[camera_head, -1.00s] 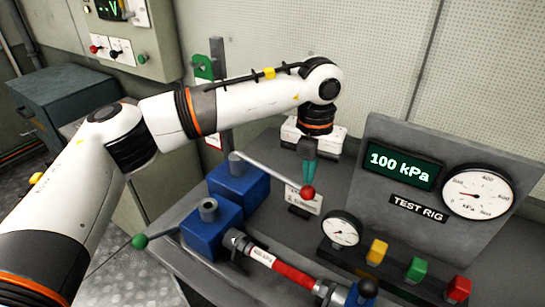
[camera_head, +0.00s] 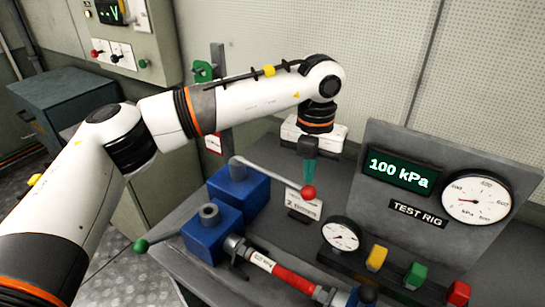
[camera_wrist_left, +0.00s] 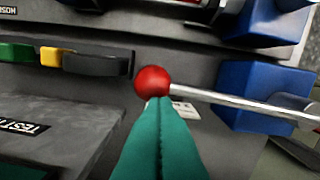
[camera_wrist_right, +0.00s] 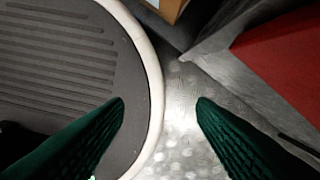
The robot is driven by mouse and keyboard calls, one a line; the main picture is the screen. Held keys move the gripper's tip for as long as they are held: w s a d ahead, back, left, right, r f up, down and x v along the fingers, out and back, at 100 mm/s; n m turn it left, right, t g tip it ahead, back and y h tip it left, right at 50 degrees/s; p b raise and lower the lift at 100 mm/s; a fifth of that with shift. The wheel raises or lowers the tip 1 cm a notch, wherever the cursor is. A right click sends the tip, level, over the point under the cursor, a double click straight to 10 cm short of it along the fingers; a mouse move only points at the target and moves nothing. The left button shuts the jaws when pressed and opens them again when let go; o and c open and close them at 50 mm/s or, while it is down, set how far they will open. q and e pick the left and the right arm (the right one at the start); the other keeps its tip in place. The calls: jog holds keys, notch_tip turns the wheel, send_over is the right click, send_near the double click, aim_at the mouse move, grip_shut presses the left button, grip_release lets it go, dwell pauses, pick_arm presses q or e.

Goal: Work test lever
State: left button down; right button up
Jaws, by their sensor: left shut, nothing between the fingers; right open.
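The test lever is a grey metal rod (camera_head: 270,174) with a red ball knob (camera_head: 308,192). It runs from the rear blue block (camera_head: 239,190) toward the right. My left gripper (camera_head: 309,182) points down at the knob, its teal fingers shut with nothing between them. In the left wrist view the fingertips (camera_wrist_left: 160,100) lie at the red knob (camera_wrist_left: 152,81), over its edge; whether they touch it I cannot tell. My right gripper (camera_wrist_right: 160,102) is open and empty, away from the bench. It does not show in the head view.
The test rig panel (camera_head: 416,222) reads 100 kPa and carries a dial gauge (camera_head: 475,197). A smaller gauge (camera_head: 341,234) and yellow, green and red buttons stand in front. A front blue block (camera_head: 212,230) has a green-knobbed lever (camera_head: 141,245).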

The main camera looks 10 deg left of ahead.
pick_arm(q)
notch_tip(320, 180, up, 8)
jog(key=p, duration=0.3)
jog(key=shift+f+p, duration=0.25)
jog(key=shift+p, duration=0.05)
jog(key=shift+f, duration=0.1)
jog(key=shift+f+b, duration=3.85)
jog(key=shift+f, duration=1.3)
notch_tip(320, 180, up, 11)
jog(key=p, duration=0.6)
jog(key=shift+f, duration=0.2)
notch_tip(320, 180, up, 5)
jog(key=p, duration=0.3)
